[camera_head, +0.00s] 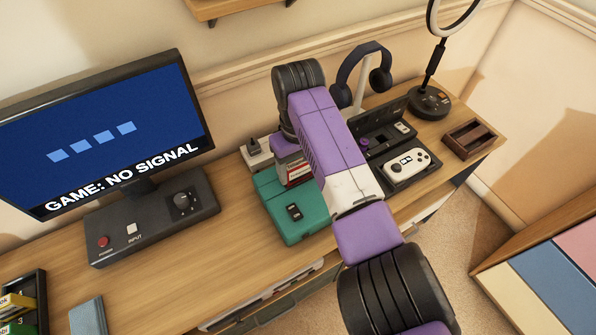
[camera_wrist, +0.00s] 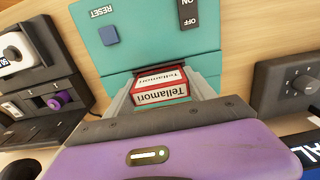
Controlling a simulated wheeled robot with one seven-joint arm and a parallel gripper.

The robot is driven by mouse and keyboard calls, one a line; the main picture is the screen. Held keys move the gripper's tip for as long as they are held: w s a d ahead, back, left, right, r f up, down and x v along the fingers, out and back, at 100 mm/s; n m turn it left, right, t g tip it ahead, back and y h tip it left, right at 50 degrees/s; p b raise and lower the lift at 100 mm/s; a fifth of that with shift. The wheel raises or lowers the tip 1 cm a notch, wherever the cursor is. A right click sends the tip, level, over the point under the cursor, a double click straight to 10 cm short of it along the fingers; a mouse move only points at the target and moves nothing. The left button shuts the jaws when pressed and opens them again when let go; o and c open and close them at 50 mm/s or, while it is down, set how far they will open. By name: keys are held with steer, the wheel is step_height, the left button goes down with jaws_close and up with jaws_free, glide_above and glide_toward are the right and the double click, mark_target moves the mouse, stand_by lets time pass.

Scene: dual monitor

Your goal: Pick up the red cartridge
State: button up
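The red cartridge (camera_wrist: 161,86), with white "Tellamori" labels, sits between the two grey fingers of my gripper (camera_wrist: 162,98) in the wrist view. A finger lies close along each side of it; whether they press on it cannot be told. In the head view the cartridge (camera_head: 299,172) shows partly, at the back of the teal console (camera_head: 291,226), below my purple wrist. The teal console (camera_wrist: 150,40) is also behind the cartridge in the wrist view. The cartridge's lower part is hidden, so I cannot tell whether it is in the slot.
The monitor (camera_head: 100,135) and its dark control base (camera_head: 150,217) stand left of the console. A black case with a white controller (camera_head: 405,165), a headphone stand (camera_head: 362,75), a ring lamp (camera_head: 430,100) and a brown tray (camera_head: 469,139) stand to the right.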

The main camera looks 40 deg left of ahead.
steer(key=shift+c, duration=1)
steer(key=shift+r, duration=0.1)
step_height(320, 180, up, 25)
steer(key=p, duration=1)
steer(key=shift+r, duration=0.2)
steer(key=shift+f, duration=0.1)
